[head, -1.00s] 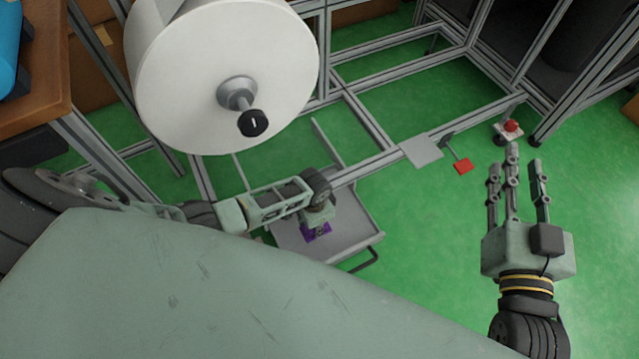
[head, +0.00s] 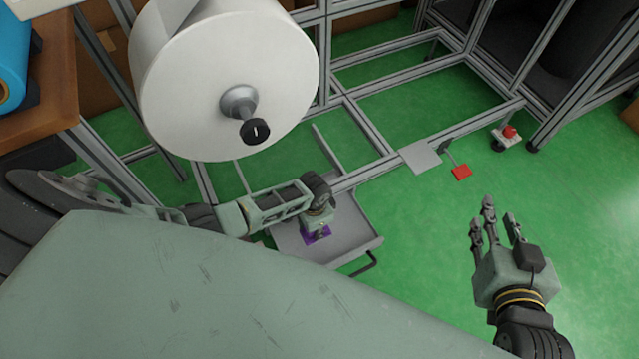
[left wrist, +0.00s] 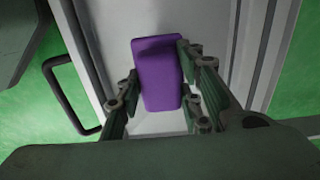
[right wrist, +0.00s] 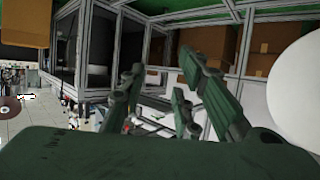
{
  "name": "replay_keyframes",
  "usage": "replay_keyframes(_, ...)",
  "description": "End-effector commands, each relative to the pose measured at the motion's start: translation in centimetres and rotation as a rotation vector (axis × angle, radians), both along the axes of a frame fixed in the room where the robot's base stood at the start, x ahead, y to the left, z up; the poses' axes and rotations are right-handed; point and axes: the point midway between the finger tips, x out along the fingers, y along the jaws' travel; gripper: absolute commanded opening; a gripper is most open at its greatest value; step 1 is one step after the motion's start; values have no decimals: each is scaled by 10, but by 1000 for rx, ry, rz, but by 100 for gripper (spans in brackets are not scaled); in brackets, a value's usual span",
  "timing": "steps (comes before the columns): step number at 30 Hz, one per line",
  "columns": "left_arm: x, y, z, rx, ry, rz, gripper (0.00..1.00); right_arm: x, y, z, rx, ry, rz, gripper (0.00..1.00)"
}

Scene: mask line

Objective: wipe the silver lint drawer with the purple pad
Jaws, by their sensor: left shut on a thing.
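The silver lint drawer (head: 353,238) is a shallow grey tray with a dark handle, pulled out low at the machine's frame. The purple pad (head: 317,235) is inside it, partly hidden under my left gripper (head: 318,222). In the left wrist view, the left gripper (left wrist: 160,98) has its fingers on both sides of the purple pad (left wrist: 158,75), shut on it, with the drawer floor (left wrist: 160,122) behind. I cannot tell whether the pad touches the floor. My right gripper (head: 497,228) is open and empty over the green floor, away from the drawer.
A large white roll (head: 225,80) with a dark knob hangs above the drawer. Metal frame rails (head: 375,128) run behind it. A grey plate (head: 420,157), a red flag-like piece (head: 461,172) and a red button box (head: 507,136) are to the right. Green floor is clear at right.

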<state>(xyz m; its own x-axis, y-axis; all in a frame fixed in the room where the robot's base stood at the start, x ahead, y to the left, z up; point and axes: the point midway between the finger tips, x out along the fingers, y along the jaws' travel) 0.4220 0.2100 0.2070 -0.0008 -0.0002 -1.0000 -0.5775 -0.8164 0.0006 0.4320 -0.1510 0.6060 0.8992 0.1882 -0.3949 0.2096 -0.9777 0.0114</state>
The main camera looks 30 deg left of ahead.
Motion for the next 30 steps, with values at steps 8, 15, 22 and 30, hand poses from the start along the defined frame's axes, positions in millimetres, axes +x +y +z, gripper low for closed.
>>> replay_keyframes(8,-1,0,6,0,0,1,13,-15,-7,-20,-29,120,-9,29)
replay_keyframes(15,-1,1,9,0,0,1,13,-28,-13,-36,-50,211,-16,29)
replay_keyframes(22,-1,1,12,-1,-1,2,13,-42,-18,-49,-70,299,-22,29)
replay_keyframes(30,-2,1,16,-1,-1,2,13,-61,-25,-63,-92,403,-29,29)
